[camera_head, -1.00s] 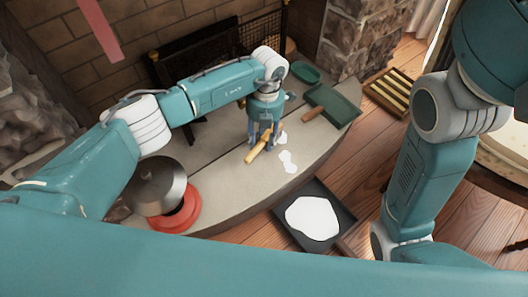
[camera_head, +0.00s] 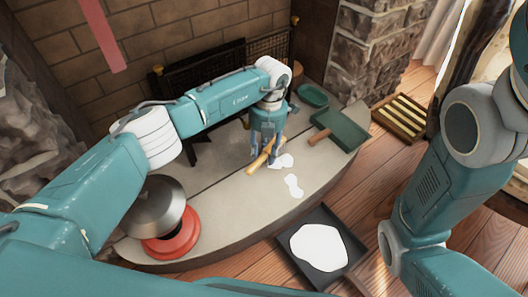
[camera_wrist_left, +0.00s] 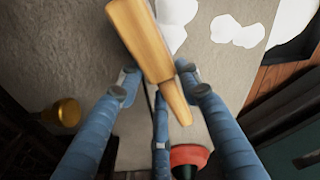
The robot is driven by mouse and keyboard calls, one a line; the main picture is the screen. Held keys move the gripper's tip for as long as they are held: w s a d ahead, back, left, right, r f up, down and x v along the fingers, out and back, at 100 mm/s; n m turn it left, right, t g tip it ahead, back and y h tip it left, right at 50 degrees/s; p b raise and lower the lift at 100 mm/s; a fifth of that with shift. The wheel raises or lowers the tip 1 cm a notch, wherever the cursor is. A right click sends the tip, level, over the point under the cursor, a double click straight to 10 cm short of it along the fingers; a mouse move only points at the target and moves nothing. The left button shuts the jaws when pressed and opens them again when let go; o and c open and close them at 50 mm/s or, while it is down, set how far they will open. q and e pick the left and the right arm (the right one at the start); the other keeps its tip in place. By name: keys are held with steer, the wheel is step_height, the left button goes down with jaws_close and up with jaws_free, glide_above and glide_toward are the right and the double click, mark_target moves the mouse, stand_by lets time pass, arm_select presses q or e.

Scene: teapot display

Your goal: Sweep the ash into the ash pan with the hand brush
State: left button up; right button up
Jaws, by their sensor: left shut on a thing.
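My left gripper (camera_head: 265,160) is shut on the wooden hand brush (camera_head: 260,159) over the stone hearth. The brush also shows between the fingers in the left wrist view (camera_wrist_left: 143,40); its bristles are hidden. White ash patches (camera_head: 293,186) lie on the hearth just right of the brush, and in the left wrist view (camera_wrist_left: 238,31). I cannot tell whether the brush touches them. A dark square ash pan (camera_head: 347,257) lies on the floor in front of the hearth with a large white patch in it. My right gripper is out of view.
A green shovel-like pan (camera_head: 346,128) with a wooden handle and a green dish (camera_head: 313,95) lie on the hearth's right. A metal pot (camera_head: 153,203) with a red ring (camera_head: 172,246) stands at its left. A slatted tray (camera_head: 401,117) lies on the floor. A black fire screen stands behind.

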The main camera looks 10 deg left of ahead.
arm_select(q)
steer(key=shift+f, duration=0.5)
